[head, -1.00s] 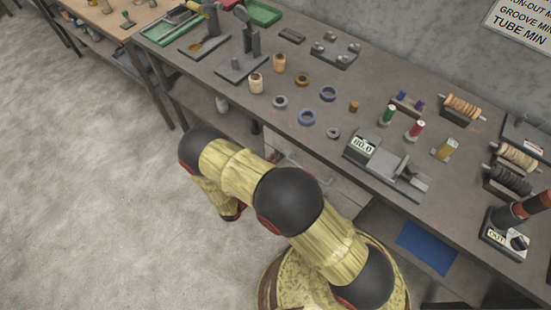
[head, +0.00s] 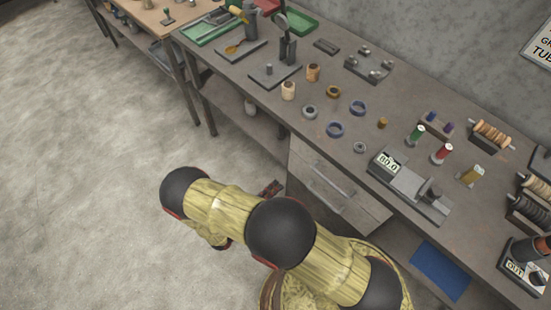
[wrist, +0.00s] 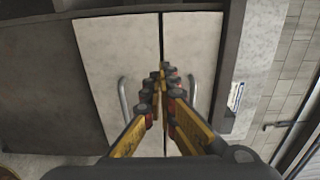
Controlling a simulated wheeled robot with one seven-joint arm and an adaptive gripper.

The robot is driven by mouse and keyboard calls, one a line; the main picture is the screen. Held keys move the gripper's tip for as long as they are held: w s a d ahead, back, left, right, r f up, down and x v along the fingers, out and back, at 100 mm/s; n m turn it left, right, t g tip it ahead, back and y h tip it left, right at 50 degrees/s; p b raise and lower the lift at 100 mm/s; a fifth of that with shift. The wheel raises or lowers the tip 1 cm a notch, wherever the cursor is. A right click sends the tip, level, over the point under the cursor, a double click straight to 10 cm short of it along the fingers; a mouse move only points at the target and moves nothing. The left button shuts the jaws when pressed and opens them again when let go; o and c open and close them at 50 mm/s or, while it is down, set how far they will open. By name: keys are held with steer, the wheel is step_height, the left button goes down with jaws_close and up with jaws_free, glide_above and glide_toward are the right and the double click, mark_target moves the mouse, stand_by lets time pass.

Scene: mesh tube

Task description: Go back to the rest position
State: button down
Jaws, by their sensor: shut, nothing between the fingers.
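My gripper (wrist: 163,80) shows in the wrist view, its yellow and black fingers drawn together with nothing between them. It points toward a pale two-door cabinet (wrist: 110,62) with grey bar handles, and I see no contact with it. In the head view my yellow arm with black joints is bent over the floor in front of the workbench (head: 225,75). My gripper is mostly or wholly hidden by the arm there.
The bench holds rings, spools, a gauge with a display (head: 388,161), a dark stand (head: 288,50) and green trays (head: 210,28). A drawer unit (head: 335,185) and a blue sheet (head: 440,270) are below. Open floor (head: 90,180) lies to the left.

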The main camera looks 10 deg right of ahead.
steer(key=s+d+r+m+g, duration=0.1)
steer(key=s+d+m+g, duration=0.1)
steer(key=s+m+g, duration=0.45)
steer(key=s+d+r+m+g, duration=0.2)
steer(key=s+m, duration=0.2)
steer(key=m, duration=0.6)
step_height(320, 180, up, 26)
steer(key=s+a+m+g+y, duration=0.1)
steer(key=m+g+y, duration=0.1)
steer(key=m+y, duration=0.7)
steer(key=s+a+m+g+y, duration=0.1)
steer(key=m+y, duration=0.3)
steer(key=m, duration=0.8)
steer(key=d+r+m+t, duration=0.2)
steer(key=d+r+t, duration=0.1)
steer(key=r, duration=0.5)
steer(key=s+d+r+m+t+y, duration=0.1)
steer(key=d+r+m+t, duration=0.2)
steer(key=d+r, duration=0.3)
step_height(320, 180, up, 3)
steer(key=shift+d+f+m+y, duration=0.15)
steer(key=shift+f+m+y, duration=0.05)
steer(key=shift+m+y, duration=0.15)
